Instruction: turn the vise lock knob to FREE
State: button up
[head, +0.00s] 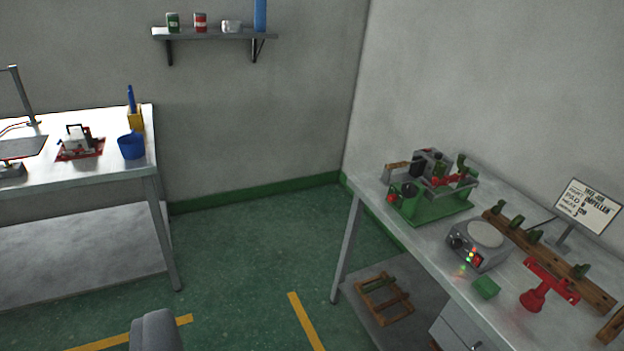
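A green bench fixture (432,208) that looks like the vise stands on the right bench, near its far left corner. It carries a grey block and red and green parts on top. A round black knob (409,190) and a small red knob (392,198) show on its left side. Which of these is the lock knob, and its setting, is too small to tell. My gripper is not recognisable in view. A grey rounded piece (156,331) shows at the bottom edge, well away from the fixture; I cannot tell what it is.
A left bench (100,185) stands across open green floor (250,250).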

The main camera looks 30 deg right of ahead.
aim_at(392, 198)
jog(key=i, duration=1.3)
jog(key=z, duration=0.65)
jog(key=i, duration=0.8)
jog(key=z, duration=0.5)
jog(key=k, duration=0.9)
jog(key=z, duration=0.2)
jog(key=i, duration=0.9)
jog(key=u, duration=0.1)
